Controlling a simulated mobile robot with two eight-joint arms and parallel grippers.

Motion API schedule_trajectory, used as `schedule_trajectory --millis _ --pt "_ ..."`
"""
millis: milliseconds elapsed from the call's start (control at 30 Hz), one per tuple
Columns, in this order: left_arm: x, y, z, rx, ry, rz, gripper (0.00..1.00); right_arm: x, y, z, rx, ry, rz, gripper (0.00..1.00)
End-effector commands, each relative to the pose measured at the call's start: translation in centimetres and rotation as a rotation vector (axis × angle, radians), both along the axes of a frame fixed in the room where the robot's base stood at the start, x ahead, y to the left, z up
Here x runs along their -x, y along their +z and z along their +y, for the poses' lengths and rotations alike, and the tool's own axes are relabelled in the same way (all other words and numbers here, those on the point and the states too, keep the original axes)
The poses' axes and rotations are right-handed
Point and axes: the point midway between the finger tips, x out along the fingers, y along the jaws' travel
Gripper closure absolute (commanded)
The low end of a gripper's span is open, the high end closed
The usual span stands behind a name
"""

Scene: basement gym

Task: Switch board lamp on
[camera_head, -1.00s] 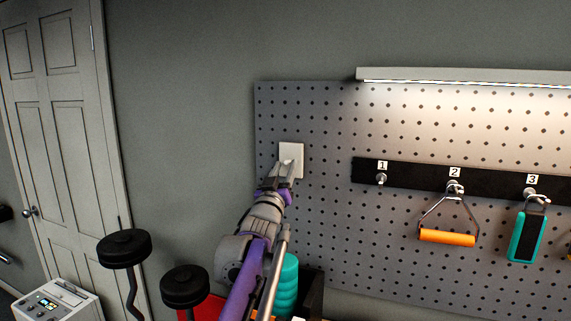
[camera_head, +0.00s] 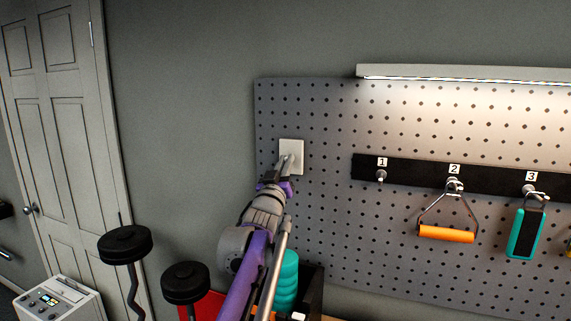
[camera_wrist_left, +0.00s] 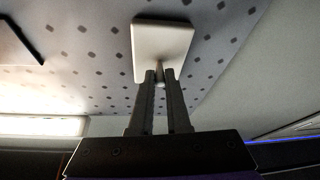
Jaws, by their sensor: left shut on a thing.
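The board lamp (camera_head: 470,78) is a long bar at the top of the pegboard (camera_head: 330,120). A bright glow lies on the board below it. A white switch plate (camera_head: 291,148) is fixed on the board's left part; it also shows in the left wrist view (camera_wrist_left: 165,38). A small switch lever (camera_wrist_left: 159,70) sticks out from the plate. My left gripper (camera_head: 287,164) is at the plate's lower part, its fingers (camera_wrist_left: 160,76) shut on the lever. The lever is mostly hidden in the head view. My right gripper is out of view.
A black rail (camera_head: 410,174) with numbered hooks holds an orange handle (camera_head: 446,234) and a teal item (camera_head: 526,234) to the right. Dumbbells (camera_head: 124,245), a teal roller (camera_head: 287,282) and a white control box (camera_head: 55,300) stand low at left. The wall left of the board is clear.

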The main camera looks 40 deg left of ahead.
Motion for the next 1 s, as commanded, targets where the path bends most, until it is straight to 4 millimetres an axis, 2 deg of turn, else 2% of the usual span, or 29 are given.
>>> schedule_trajectory --millis 200,700,1000 --pt "0.0 0.8 0.0 0.041 -0.001 0.136 1.00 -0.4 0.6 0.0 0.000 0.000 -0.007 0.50" --pt "-0.5 1.2 0.1 0.114 -0.005 0.375 1.00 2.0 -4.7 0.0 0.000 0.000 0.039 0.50" --pt "-0.3 1.7 0.1 0.136 -0.001 0.435 1.00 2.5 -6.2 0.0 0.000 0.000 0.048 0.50"
